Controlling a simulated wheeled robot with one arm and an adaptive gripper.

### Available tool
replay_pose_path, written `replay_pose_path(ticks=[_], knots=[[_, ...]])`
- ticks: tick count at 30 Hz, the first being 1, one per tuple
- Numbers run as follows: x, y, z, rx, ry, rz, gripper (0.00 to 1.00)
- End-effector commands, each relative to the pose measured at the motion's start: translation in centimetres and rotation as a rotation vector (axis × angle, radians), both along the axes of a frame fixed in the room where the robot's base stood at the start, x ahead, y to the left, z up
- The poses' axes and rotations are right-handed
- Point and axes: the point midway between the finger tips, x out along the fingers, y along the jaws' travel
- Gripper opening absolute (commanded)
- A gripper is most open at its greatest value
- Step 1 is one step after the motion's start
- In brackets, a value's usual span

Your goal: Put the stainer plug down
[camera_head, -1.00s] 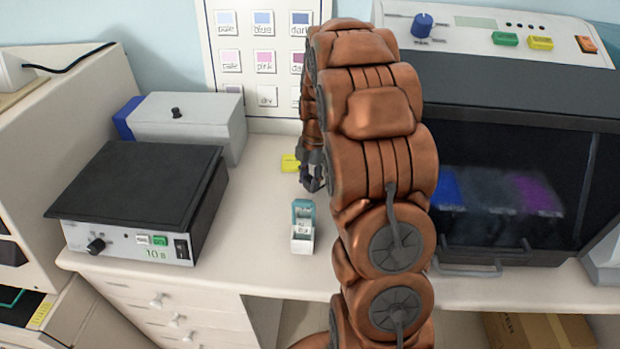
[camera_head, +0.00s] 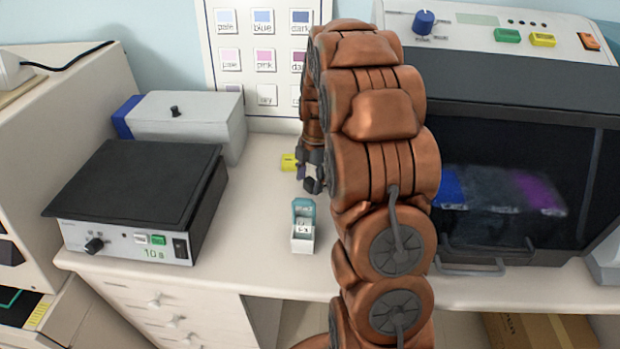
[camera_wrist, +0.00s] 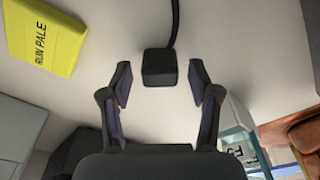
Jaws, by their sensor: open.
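The stainer plug, a black block (camera_wrist: 158,68) with a black cable running up from it, shows in the wrist view on the pale worktop. My gripper (camera_wrist: 158,85) is open, with one finger on each side of the plug and a visible gap to both. I cannot tell whether the plug touches the surface. In the head view my gripper (camera_head: 311,178) is low over the worktop, beside the yellow block. I cannot make out the plug there.
A yellow block marked "RUN PALE" (camera_wrist: 46,36) lies nearby. A small white and teal slide box (camera_head: 302,228) stands in front of my gripper. A hotplate (camera_head: 135,195) is at left, and the stainer (camera_head: 520,85) at right.

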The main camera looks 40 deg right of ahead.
Motion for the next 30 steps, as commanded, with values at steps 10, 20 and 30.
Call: replay_pose_path(ticks=[10, 20, 30], knots=[[-0.4, 0.1, -1.0, 0.012, 0.015, -0.003, 0.62], [0.1, -0.6, 4.4, 0.005, 0.0, -0.004, 0.62], [0.0, -1.3, 10.6, 0.004, 0.004, -0.003, 0.62]])
